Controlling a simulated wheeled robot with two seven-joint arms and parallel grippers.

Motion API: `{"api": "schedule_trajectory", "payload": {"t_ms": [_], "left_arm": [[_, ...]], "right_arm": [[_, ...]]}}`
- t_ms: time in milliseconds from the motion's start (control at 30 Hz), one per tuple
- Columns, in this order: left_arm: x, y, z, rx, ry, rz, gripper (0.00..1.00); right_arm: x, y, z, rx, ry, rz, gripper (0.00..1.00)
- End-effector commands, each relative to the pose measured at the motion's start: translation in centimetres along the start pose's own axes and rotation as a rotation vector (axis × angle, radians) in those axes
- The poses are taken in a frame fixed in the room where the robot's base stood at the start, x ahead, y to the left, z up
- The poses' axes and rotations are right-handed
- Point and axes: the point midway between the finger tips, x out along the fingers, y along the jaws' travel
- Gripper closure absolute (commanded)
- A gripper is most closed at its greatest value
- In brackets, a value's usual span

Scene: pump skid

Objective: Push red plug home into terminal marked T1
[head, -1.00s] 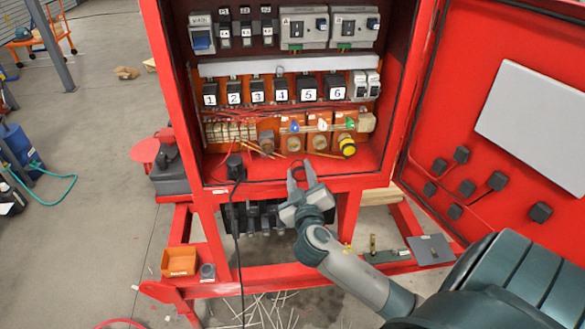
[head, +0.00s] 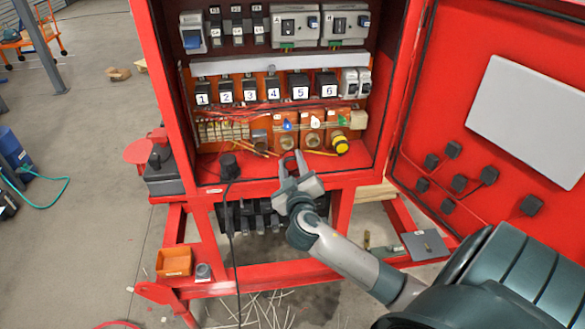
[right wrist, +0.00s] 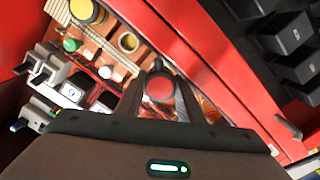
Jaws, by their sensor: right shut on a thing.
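My right gripper (head: 292,160) reaches over the front lip of the open red cabinet, just below the lower row of orange terminals. The right wrist view shows its two dark fingers (right wrist: 160,95) closed around the round red plug (right wrist: 160,88). In the head view I cannot make out the plug against the red cabinet floor. The orange terminals have round sockets; one socket (head: 287,142) sits just above the fingertips. Their colored tags are too small to read, so I cannot tell which is T1. Whether the plug touches a socket is unclear. My left gripper is not in view.
A yellow round part (head: 340,145) fills the socket area at the right of the row. Numbered black breakers (head: 273,89) stand above. A black plug with a cable (head: 229,165) is on the cabinet floor at left. The open door (head: 500,90) flanks the right.

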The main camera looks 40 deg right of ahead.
Motion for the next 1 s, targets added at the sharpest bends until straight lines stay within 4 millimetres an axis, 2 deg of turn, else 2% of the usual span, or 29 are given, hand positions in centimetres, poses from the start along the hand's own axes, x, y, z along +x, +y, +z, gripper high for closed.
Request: {"api": "schedule_trajectory", "payload": {"t_ms": [233, 1000], "left_arm": [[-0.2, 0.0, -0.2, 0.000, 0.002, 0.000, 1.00], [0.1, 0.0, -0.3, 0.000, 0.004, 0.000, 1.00]], "right_arm": [[2.1, 0.1, -0.2, -0.001, 0.001, 0.002, 0.87], [2.0, 0.0, -0.1, 0.000, 0.001, 0.000, 0.87]]}}
